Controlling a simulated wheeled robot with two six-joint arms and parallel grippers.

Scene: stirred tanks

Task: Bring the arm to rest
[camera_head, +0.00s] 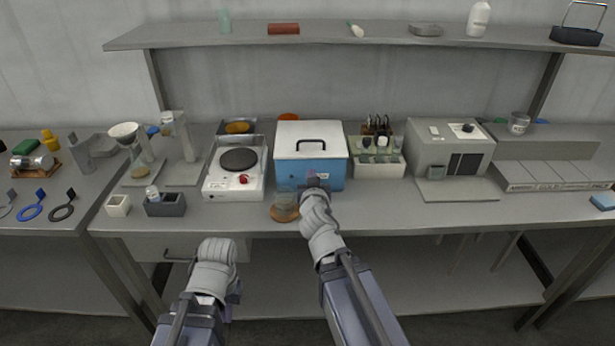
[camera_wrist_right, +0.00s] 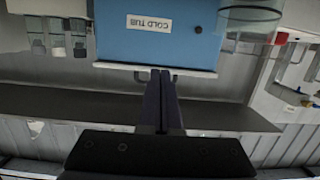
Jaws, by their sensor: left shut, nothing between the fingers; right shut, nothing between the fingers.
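My right arm reaches forward to the bench. Its gripper (camera_head: 314,180) is in front of the blue cold tub (camera_head: 336,170), which has a white lid (camera_head: 298,135) and a black handle. In the right wrist view, which is upside down, the right gripper (camera_wrist_right: 160,73) is shut and empty, its fingertips overlapping the tub lid's handle (camera_wrist_right: 140,76) in the picture; I cannot tell whether they touch. My left gripper (camera_head: 234,291) is low in front of the bench, shut and empty, mostly hidden by its own wrist.
A glass beaker (camera_head: 284,199) on a round brown mat stands just left of the right gripper. A hotplate (camera_head: 233,185) is left of the tub, a vial rack (camera_head: 377,168) and grey machine (camera_head: 449,150) right of it. A shelf (camera_head: 370,38) runs above.

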